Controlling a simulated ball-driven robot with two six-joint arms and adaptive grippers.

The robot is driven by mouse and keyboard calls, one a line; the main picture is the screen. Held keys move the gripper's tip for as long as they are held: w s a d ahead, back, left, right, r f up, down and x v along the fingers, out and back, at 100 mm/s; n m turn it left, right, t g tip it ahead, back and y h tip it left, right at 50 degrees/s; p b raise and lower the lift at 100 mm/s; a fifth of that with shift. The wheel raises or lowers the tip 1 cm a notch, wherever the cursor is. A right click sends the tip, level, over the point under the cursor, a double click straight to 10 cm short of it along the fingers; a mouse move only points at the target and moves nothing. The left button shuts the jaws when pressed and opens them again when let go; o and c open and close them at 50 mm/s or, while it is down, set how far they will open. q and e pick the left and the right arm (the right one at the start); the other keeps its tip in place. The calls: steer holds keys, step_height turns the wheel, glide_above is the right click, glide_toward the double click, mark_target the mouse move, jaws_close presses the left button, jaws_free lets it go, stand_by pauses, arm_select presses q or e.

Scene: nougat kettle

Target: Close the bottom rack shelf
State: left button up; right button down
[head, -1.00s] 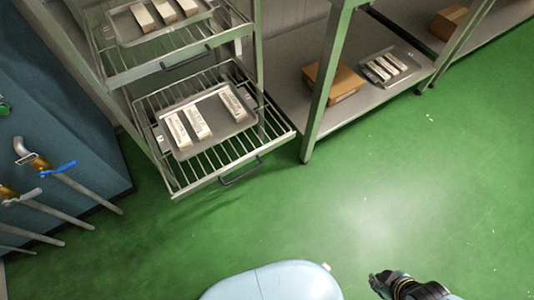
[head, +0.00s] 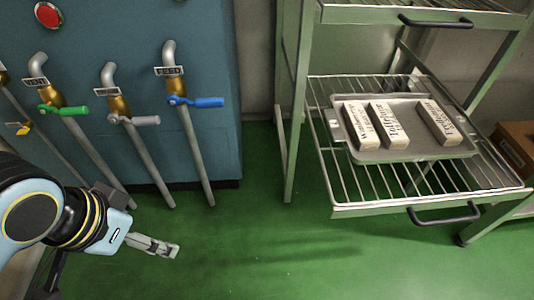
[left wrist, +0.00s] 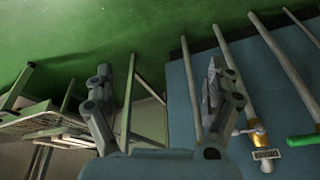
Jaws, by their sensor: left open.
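The bottom rack shelf (head: 350,210) is a wire shelf pulled out of its metal rack on the right of the head view. Its dark handle (head: 444,216) is on the front rail. A grey tray (head: 385,157) with three labelled bars (head: 388,127) lies on it. My left gripper (head: 162,247) is at the lower left, clear of the shelf and to its left. In the left wrist view the left gripper (left wrist: 158,70) has its fingers apart with nothing between them, and wire rack shelving (left wrist: 50,122) shows at the left. My right gripper is out of view.
A blue cabinet (head: 135,70) with pipes and valves, including a blue-handled valve (head: 195,102), stands left of the rack. An upper shelf (head: 370,14) is above. A cardboard box (head: 517,145) is at the right. Green floor (head: 280,255) lies free before the rack.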

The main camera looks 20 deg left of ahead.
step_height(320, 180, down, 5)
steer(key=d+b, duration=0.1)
steer(key=b, duration=0.4)
glide_toward(493, 195)
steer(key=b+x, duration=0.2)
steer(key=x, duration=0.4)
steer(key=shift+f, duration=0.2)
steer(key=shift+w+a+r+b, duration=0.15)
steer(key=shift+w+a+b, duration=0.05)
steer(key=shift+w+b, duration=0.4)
arm_select(q)
step_height(493, 195, down, 10)
steer(key=w+t, duration=0.1)
steer(key=t, duration=0.4)
steer(key=shift+d+f, duration=0.25)
steer(key=shift+d, duration=0.1)
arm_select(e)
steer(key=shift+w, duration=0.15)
